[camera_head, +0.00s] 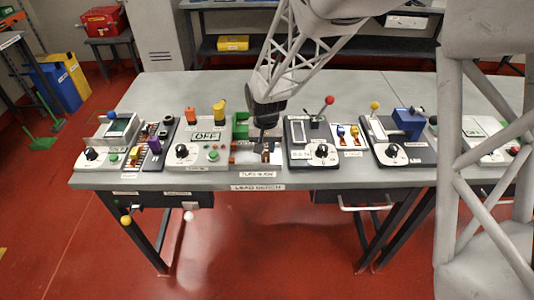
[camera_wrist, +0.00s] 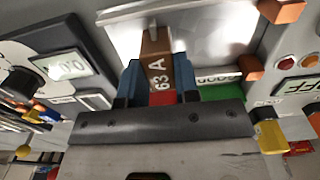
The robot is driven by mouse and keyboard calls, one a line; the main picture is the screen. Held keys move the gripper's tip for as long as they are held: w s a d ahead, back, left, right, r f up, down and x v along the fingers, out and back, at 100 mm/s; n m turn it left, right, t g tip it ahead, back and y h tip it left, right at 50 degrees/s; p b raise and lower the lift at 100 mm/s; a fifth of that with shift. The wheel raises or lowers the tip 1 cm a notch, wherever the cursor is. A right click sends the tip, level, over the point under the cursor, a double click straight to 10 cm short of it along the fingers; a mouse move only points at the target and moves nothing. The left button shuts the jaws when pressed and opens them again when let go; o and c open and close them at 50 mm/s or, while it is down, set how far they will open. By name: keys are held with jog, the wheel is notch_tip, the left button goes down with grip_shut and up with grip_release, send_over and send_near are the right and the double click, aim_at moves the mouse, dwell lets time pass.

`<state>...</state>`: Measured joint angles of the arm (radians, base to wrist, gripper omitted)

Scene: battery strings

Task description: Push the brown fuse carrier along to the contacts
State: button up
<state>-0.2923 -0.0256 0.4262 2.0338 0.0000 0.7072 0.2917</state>
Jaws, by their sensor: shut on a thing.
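The brown fuse carrier (camera_wrist: 156,62) with "63 A" on its face is between the two fingers of my gripper (camera_wrist: 158,78) in the wrist view. The gripper is shut on it. In the head view my gripper (camera_head: 266,138) is over the fuse station (camera_head: 242,158) in the middle of the bench, and the carrier is mostly hidden there. In the wrist view the carrier's far end is by a pale plate. Copper-coloured blocks (camera_wrist: 250,68) stand to its right, apart from it; I cannot tell for sure whether they are the contacts.
A grey unit with an "OFF" display (camera_head: 206,136) stands close on the left. A dark unit with a red-knobbed lever (camera_head: 328,100) stands close on the right. The bench top (camera_head: 200,92) behind the row is clear.

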jog(key=shift+a, duration=4.55)
jog(key=o, duration=1)
jog(key=shift+r, duration=3.9)
jog(key=s+d+r+t, duration=0.1)
jog(key=s+d+r, duration=0.5)
jog(key=s+d, duration=0.4)
jog(key=s+d+r+t, duration=0.1)
jog(key=s+d+r, duration=0.7)
jog(key=d, duration=0.4)
jog(key=shift+t, duration=0.3)
jog(key=s+d, duration=0.1)
jog(key=s, duration=0.2)
jog(key=s+d+f, duration=0.1)
jog(key=s+d, duration=0.1)
jog(key=s, duration=0.2)
jog(key=s+d, duration=0.2)
jog(key=s, duration=0.2)
jog(key=shift+f, duration=0.15)
